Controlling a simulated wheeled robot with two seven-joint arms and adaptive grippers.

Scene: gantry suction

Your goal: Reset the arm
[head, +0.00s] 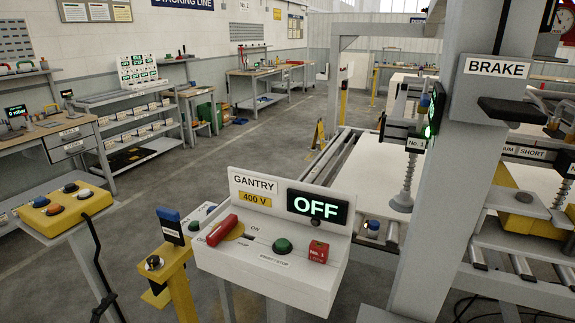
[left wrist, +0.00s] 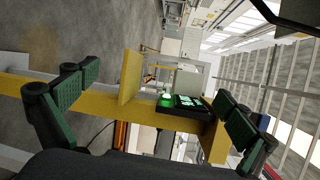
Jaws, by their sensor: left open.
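My left gripper (left wrist: 156,85) is open in the left wrist view, with its two green-padded fingers wide apart. Nothing is held between them. Beyond the fingers is a yellow bracket (left wrist: 131,77) with a black box showing a lit green display (left wrist: 188,101); the view is tilted. Neither gripper shows in the head view. A grey column with a BRAKE label (head: 497,67) and a black lever (head: 513,110) stands at right.
A suction cup (head: 402,202) hangs on a spring stem over a pale panel (head: 372,171) beside rollers. A yellow button box (head: 66,207) stands at left, and a yellow post (head: 178,280) stands beside the console. Workbenches line the left wall. The middle floor is clear.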

